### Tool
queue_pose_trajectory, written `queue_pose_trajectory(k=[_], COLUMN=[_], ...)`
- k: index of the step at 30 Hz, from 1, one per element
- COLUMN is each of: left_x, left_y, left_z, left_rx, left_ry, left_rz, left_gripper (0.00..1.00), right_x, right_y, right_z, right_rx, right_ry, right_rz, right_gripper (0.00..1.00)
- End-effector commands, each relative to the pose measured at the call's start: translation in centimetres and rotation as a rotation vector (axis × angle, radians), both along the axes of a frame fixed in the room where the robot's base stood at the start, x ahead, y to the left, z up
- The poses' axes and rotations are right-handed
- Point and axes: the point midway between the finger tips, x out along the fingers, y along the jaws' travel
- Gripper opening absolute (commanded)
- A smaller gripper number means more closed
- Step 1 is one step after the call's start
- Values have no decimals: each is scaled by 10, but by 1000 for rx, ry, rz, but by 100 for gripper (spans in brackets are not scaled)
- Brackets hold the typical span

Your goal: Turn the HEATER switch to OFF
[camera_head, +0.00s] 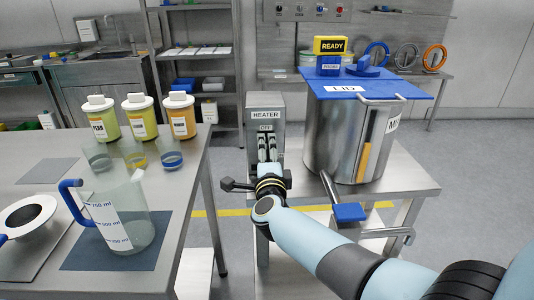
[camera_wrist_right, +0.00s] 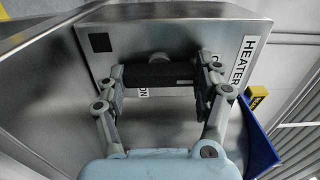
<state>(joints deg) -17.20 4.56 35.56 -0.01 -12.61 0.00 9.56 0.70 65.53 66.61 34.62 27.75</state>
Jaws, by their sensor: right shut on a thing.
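The grey HEATER box (camera_head: 293,106) stands left of the steel tank, with its HEATER label and an OFF label below it facing me. My right gripper (camera_head: 268,147) is at the lower front of the box and hides the switch in the head view. In the right wrist view, the black switch handle (camera_wrist_right: 160,75) spans between the two fingers of my right gripper (camera_wrist_right: 160,80), which is shut on it. An ON label (camera_wrist_right: 143,93) shows beside the handle. A second label near the right finger is mostly covered. My left gripper is not in view.
The steel tank (camera_head: 335,135) with its blue lid (camera_head: 365,83) stands close right of the box, with a blue-handled outlet (camera_head: 349,212) in front. On the left table (camera_head: 190,190) are a clear jug (camera_head: 130,215), several yellow jars and small glasses.

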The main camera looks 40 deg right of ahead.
Motion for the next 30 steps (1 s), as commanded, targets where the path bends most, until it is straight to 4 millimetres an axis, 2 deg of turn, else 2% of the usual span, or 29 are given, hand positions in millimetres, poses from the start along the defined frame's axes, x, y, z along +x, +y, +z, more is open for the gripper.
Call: queue_pose_trajectory(k=[8, 9, 14, 24, 30], left_x=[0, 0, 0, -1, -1], left_y=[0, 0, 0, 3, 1], left_z=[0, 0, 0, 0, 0], left_rx=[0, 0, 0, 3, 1], left_ry=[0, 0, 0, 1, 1], left_rz=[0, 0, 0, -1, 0], left_gripper=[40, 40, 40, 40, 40], right_x=[-1, 0, 0, -3, -31], right_y=[1, 1, 1, 2, 19], right_z=[-2, -2, -1, -1, -2], right_rx=[-3, -3, -1, 0, 3], right_ry=[5, 5, 4, 1, 4], right_rz=[2, 2, 2, 1, 1], right_gripper=[36, 70, 91, 92, 92])
